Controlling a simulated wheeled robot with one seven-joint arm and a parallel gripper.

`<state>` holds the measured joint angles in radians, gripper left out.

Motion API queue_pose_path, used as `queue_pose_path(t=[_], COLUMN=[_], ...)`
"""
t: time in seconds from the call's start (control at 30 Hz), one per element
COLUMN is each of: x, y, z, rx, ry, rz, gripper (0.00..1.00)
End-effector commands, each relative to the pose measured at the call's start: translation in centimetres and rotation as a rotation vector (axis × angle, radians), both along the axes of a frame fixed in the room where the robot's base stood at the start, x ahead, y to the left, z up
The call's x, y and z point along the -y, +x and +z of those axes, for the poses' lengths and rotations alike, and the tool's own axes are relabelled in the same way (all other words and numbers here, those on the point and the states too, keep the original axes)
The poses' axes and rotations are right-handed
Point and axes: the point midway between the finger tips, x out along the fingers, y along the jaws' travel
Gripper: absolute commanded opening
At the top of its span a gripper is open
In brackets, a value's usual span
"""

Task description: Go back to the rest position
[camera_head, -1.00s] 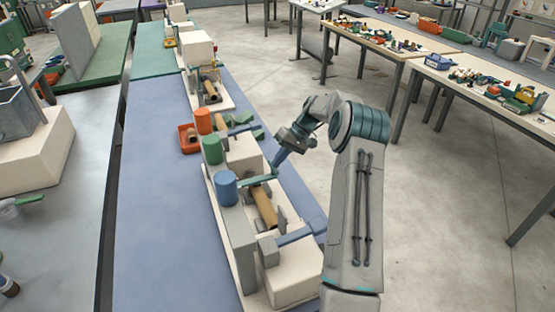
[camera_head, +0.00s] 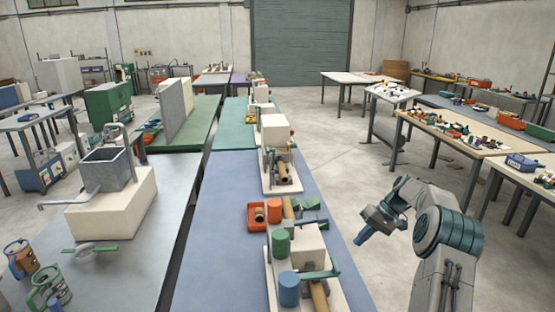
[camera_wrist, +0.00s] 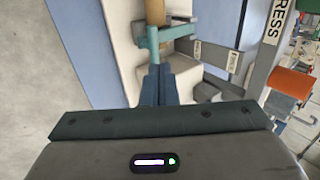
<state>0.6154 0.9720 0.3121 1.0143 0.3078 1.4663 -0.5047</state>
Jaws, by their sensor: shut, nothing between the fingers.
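My gripper (camera_head: 363,237) is in the air to the right of the blue-topped table, over the floor side and apart from everything. Its blue fingers are together and empty; they also show in the wrist view (camera_wrist: 158,85). The spiral winder, a cream machine (camera_head: 310,240), stands on the table to its left. It carries an orange cylinder (camera_head: 275,210), a green cylinder (camera_head: 279,243) and a blue cylinder (camera_head: 289,289). A brown tube (camera_head: 319,298) lies along it, partly cut off by the picture's lower edge. The wrist view shows a brown rod (camera_wrist: 155,12) and a teal bracket (camera_wrist: 152,42).
The blue table (camera_head: 220,240) has bare room left of the winder. An orange tray (camera_head: 256,216) sits beside it. A cream block with a grey basin (camera_head: 108,169) stands on the left table. The floor (camera_head: 365,180) between the table rows is clear.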

Motion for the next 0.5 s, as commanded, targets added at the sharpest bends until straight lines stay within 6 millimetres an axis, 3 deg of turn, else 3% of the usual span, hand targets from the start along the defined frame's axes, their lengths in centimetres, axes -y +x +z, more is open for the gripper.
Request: queue_pose_path(t=[0.27, 0.5], x=[-5.6, -9.8], y=[-2.6, -6.8], z=[5.5, 9.5], rx=[-0.005, 0.013], ry=[-0.163, -0.305], rz=[0.029, 0.028], gripper=[0.00, 0.00])
